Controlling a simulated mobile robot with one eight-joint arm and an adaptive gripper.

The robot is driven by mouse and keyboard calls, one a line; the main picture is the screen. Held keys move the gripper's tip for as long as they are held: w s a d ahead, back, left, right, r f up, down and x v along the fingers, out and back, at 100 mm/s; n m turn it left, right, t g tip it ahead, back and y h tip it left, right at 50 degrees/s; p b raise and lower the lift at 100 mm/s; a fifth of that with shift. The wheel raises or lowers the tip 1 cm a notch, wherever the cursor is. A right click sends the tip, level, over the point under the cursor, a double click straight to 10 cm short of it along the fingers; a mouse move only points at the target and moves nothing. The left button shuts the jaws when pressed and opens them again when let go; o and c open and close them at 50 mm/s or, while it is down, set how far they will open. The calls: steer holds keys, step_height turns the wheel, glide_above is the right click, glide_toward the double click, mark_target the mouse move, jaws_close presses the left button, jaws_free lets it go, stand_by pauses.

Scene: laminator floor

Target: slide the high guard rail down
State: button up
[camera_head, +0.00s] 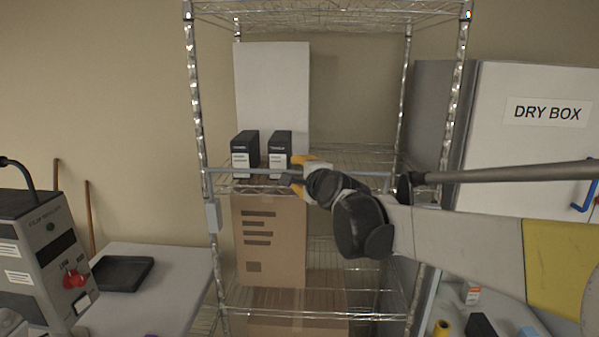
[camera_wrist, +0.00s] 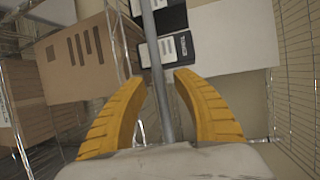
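The high guard rail (camera_head: 240,171) is a thin grey bar running level across the front of the wire rack, at the shelf with the black boxes. My gripper (camera_head: 300,170) is at the rail, near its middle in the head view. In the wrist view the yellow fingers of my gripper (camera_wrist: 158,78) stand apart, with the rail (camera_wrist: 153,48) passing between them. Gaps show on both sides of the rail, so the fingers do not grip it. My arm hides part of the rail's right half.
Two black boxes (camera_head: 245,155) and a white panel (camera_head: 272,90) stand behind the rail. A brown carton (camera_head: 270,240) is below. The dry box (camera_head: 520,150) stands at right. A table with a black tray (camera_head: 122,273) and a machine (camera_head: 40,255) are at left.

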jaws_close()
step_height(320, 180, down, 8)
steer(key=b, duration=0.6)
steer(key=shift+s+f, duration=0.2)
steer(key=shift+s, duration=0.05)
steer(key=shift+c, duration=0.2)
jaws_free()
steer(key=shift+w, duration=0.1)
steer(key=shift+o, duration=0.2)
steer(key=shift+w+f, duration=0.1)
steer(key=shift+w, duration=0.1)
steer(key=v, duration=1.2)
